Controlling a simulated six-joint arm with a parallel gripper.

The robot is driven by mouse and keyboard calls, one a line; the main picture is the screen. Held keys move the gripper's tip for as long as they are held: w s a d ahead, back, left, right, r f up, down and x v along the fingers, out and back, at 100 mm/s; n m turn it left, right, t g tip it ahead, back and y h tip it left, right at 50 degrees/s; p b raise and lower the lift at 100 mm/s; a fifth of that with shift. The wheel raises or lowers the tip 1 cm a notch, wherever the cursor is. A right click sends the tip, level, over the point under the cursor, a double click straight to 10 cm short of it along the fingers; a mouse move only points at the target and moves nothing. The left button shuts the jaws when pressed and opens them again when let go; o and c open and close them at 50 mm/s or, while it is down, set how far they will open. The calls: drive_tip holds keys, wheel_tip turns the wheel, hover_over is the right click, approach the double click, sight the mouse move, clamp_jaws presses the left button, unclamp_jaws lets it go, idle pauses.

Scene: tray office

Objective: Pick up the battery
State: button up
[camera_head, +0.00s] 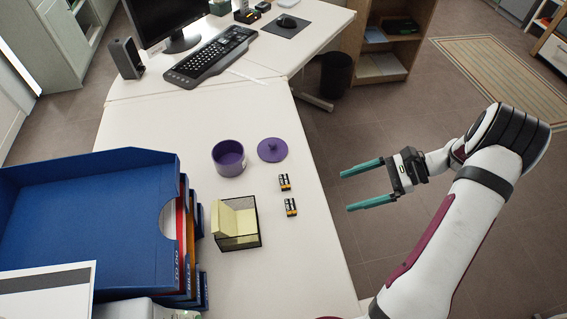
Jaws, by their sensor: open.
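Two small batteries with black and orange markings lie on the white desk: one battery (285,182) farther back and another battery (291,207) a little nearer. They are close to the desk's right edge and do not touch each other. My gripper (345,190) is open, with two teal fingers pointing left. It shows to the right of the batteries, past the desk edge, with the floor behind it. Nothing shows between the fingers.
A purple pot (229,158) and its purple lid (272,150) lie behind the batteries. A dark mesh holder (240,243) with yellow notes stands to their left. Blue stacked trays (90,225) fill the left. A keyboard (210,58) lies farther back. The desk front is clear.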

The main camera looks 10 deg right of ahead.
sight(290, 206)
drive_tip(key=shift+m+t, duration=0.3)
drive_tip(key=x, duration=1)
drive_tip(key=f+x, duration=0.1)
drive_tip(key=x, duration=0.4)
drive_tip(key=shift+w+f, duration=0.2)
drive_tip(key=shift+d, duration=0.1)
drive_tip(key=c, duration=1.4)
drive_tip(key=shift+c, duration=0.2)
drive_tip(key=shift+r, duration=0.15)
drive_tip(key=shift+r, duration=0.3)
drive_tip(key=r, duration=0.2)
drive_tip(key=d+r, duration=0.1)
drive_tip(key=r, duration=0.1)
drive_tip(key=shift+s, duration=0.25)
clamp_jaws()
drive_tip(key=s+d+r, duration=0.6)
drive_tip(key=d, duration=0.2)
drive_tip(key=shift+d, duration=0.4)
drive_tip(key=shift+r, duration=0.1)
